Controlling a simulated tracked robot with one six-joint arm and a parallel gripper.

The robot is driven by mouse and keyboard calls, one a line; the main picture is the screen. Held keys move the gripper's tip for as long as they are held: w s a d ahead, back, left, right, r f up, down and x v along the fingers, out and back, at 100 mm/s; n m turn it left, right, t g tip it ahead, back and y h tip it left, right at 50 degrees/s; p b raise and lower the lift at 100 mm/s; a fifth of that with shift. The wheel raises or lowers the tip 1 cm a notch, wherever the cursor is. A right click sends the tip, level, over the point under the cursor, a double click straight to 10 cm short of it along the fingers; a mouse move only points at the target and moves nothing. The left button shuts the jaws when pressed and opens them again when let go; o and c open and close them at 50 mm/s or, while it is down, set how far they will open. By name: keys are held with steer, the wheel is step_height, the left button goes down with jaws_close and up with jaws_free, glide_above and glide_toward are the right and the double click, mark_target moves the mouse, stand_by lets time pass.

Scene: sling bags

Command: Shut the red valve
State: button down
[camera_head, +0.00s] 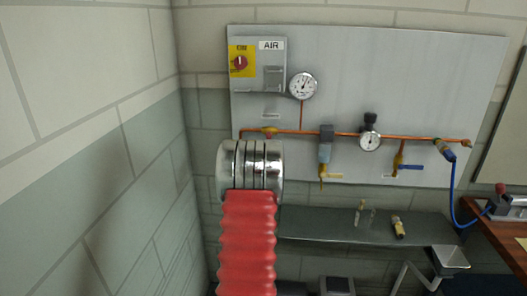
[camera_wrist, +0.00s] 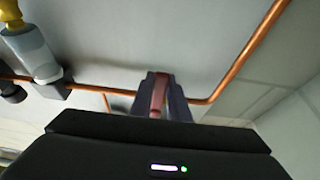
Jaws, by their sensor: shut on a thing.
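In the wrist view the red valve's handle (camera_wrist: 158,95) shows as a narrow red strip between the dark fingers of my gripper (camera_wrist: 157,78). The fingers are shut on it, in front of the copper pipe (camera_wrist: 200,101) near its bend. Most of the handle is hidden by the fingers, so its angle is hard to tell. In the head view a yellow valve body (camera_head: 268,130) sits on the pipe near its left end, just above my arm's metal end. My gripper and the red handle are hidden there behind my arm.
The grey panel (camera_head: 430,70) carries gauges (camera_head: 302,85), a red knob on a yellow plate (camera_head: 241,63), a regulator (camera_head: 325,145) and a blue-handled valve (camera_head: 411,168). A dark shelf (camera_head: 320,230) lies below. A block wall (camera_head: 90,130) stands close on the left.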

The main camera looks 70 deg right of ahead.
steer(key=shift+w+a+f, duration=0.15)
steer(key=shift+w+f, duration=0.25)
steer(key=shift+f, duration=0.1)
steer(key=c, duration=2)
jaws_free()
steer(key=o, duration=0.3)
steer(key=shift+s+r, duration=0.1)
steer(key=shift+r, duration=0.2)
steer(key=shift+s, duration=0.1)
steer(key=v, duration=1.3)
steer(key=shift+s+a, duration=0.1)
steer(key=shift+a, duration=0.2)
